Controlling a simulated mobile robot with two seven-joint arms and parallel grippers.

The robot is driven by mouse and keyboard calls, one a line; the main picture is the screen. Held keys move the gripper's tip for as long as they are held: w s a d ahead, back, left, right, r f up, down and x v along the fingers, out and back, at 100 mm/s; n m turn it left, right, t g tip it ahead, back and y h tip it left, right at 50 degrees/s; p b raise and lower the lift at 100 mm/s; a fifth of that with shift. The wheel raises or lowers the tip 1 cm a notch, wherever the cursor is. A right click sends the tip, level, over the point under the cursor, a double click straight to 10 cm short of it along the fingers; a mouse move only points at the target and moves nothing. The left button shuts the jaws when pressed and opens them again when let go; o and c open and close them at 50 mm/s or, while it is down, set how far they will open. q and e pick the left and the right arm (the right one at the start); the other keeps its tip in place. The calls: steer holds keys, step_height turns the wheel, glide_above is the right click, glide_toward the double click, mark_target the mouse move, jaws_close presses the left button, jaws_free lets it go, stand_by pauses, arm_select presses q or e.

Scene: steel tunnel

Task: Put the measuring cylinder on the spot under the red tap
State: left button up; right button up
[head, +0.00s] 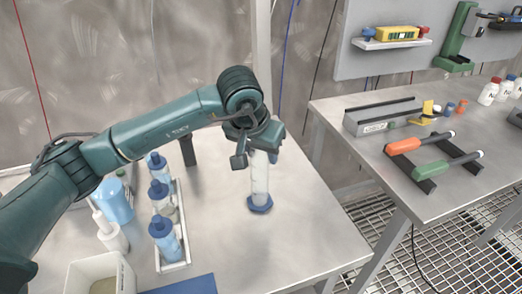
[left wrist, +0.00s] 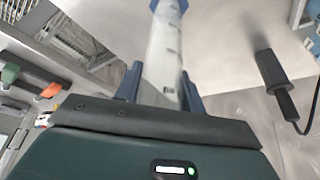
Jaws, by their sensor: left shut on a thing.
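The measuring cylinder (head: 260,180) is clear, with a blue hexagonal base, and is about upright over the middle of the left steel table. I cannot tell whether its base touches the tabletop. My left gripper (head: 262,143) is shut on its upper part, and the gripper hides the top in the head view. In the left wrist view the cylinder (left wrist: 164,55) runs between the two fingers (left wrist: 163,88), with its blue base at the top edge. I see no red tap and no marked spot under one. My right gripper is not in view.
Left of the cylinder, a white tray (head: 174,266) holds several blue-capped bottles. A white bin (head: 98,272) and a blue mat (head: 190,285) lie at the front. A dark upright block (head: 188,150) stands behind. A second table (head: 445,190) stands right, across a gap.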

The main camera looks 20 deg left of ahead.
arm_select(q)
steer(key=shift+f, duration=0.1)
steer(key=shift+f, duration=0.2)
steer(key=o, duration=1.3)
steer(key=shift+r, duration=0.15)
